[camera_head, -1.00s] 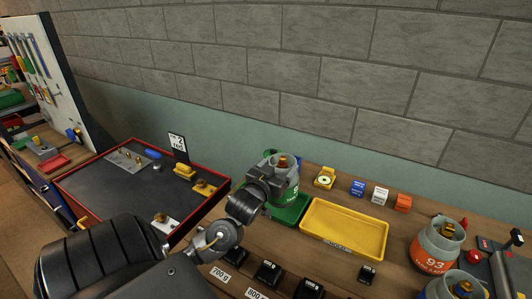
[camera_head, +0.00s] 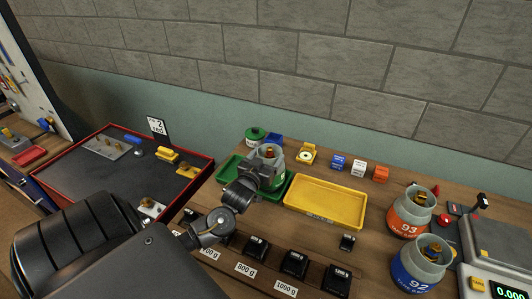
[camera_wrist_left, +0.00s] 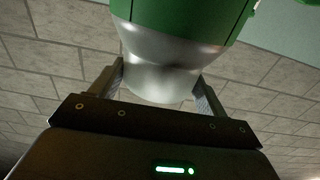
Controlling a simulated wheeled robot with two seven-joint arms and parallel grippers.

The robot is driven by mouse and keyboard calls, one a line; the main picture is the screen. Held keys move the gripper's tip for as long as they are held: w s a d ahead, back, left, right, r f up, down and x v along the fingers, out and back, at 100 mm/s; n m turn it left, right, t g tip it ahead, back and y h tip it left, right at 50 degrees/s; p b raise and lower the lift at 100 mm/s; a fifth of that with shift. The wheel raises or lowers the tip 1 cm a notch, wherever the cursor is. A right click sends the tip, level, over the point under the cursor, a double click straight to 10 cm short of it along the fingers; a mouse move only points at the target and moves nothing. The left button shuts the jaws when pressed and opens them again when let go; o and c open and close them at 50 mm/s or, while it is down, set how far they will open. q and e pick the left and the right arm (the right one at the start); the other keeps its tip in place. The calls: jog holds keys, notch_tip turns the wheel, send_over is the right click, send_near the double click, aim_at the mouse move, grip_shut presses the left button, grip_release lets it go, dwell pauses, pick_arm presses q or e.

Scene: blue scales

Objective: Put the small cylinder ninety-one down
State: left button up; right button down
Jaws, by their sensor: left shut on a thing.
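My left gripper (camera_head: 266,168) is shut on a small grey cylinder (camera_head: 275,156) with a green band and a brass valve on top. The cylinder looks upright, at the green tray (camera_head: 228,170). The wrist and fingers hide much of it, and its number cannot be read. I cannot tell whether its base touches the tray. In the left wrist view, the fingers (camera_wrist_left: 160,88) flank the cylinder's pale metal part (camera_wrist_left: 160,62), with the green band above. My right gripper is not in view.
An empty yellow tray (camera_head: 325,205) lies right of the green tray. Orange cylinder 93 (camera_head: 409,214) and blue cylinder 92 (camera_head: 420,265) stand farther right, beside a scale (camera_head: 502,245). Several black weights line the front. A green object (camera_head: 255,134) is behind the held cylinder.

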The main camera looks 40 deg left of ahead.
pick_arm(q)
jog(key=shift+r, duration=0.15)
jog(key=o, duration=1.7)
jog(key=shift+f, duration=0.25)
jog(key=o, duration=0.4)
jog(key=shift+d, duration=0.1)
jog(key=shift+c, duration=0.2)
jog(key=shift+r, duration=0.1)
jog(key=b+v, duration=0.3)
jog(key=v, duration=0.9)
jog(key=shift+r, duration=0.1)
